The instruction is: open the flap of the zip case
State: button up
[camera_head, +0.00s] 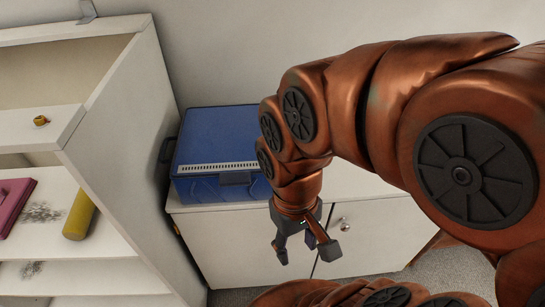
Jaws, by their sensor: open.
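The blue zip case (222,138) lies on top of a low white cabinet, with its flap down. A pale zip-like strip (215,167) runs along its front, with a dark tab (238,178) below the strip. A dark handle (167,150) is on its left side. My gripper (302,255) is open and empty. In the picture it shows in front of the cabinet doors, below and right of the case, apart from it. My arm hides the right end of the case.
The low white cabinet (235,245) has a round knob (341,224). A white shelf unit (120,170) stands close on the left, holding a pink item (14,200), a yellow cylinder (79,215) and a small yellow-brown object (40,121). Carpet shows below right.

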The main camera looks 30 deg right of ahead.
aim_at(213, 141)
jog(key=z, duration=0.65)
jog(key=k, duration=1.05)
jog(key=u, duration=1.2)
